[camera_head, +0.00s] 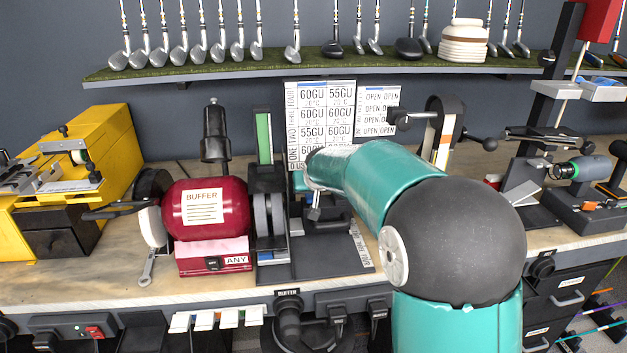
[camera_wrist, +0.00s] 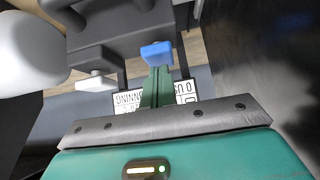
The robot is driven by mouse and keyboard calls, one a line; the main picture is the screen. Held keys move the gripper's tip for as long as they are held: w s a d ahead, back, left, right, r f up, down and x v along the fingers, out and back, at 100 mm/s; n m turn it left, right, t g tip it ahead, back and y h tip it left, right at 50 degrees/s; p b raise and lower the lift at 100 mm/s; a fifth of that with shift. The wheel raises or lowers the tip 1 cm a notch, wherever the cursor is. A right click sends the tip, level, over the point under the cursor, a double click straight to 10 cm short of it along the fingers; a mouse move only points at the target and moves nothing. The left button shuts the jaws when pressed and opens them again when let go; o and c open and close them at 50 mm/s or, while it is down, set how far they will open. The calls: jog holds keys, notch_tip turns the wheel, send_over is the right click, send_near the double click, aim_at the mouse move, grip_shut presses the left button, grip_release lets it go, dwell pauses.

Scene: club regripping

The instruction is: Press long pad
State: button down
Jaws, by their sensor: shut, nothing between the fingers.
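My gripper (camera_wrist: 157,82) shows in the wrist view as narrow green fingers, closed together with nothing held between them. A blue block (camera_wrist: 156,53) is right at their tips; I cannot tell whether they touch it. A small white pad (camera_wrist: 96,83) hangs under a dark grey machine part to the left of the fingers. I cannot tell for sure which part is the long pad. In the head view my teal arm reaches over the black machine base (camera_head: 305,262) at the middle of the bench, and it hides most of the gripper and what is under it.
A red buffer (camera_head: 205,208) stands left of the black base, and a yellow machine (camera_head: 95,150) further left. A belt wheel (camera_head: 445,130) and a clamp stand (camera_head: 570,205) are at the right. Printed sheets (camera_head: 327,105) hang behind. A club shelf (camera_head: 200,68) runs above.

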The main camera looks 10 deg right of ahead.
jog(key=shift+f, duration=0.1)
jog(key=shift+s+f, duration=0.1)
jog(key=shift+f, duration=0.75)
notch_tip(320, 180, up, 5)
jog(key=shift+f, duration=0.15)
jog(key=v, duration=0.9)
jog(key=shift+s, duration=0.25)
jog(key=shift+r, duration=0.2)
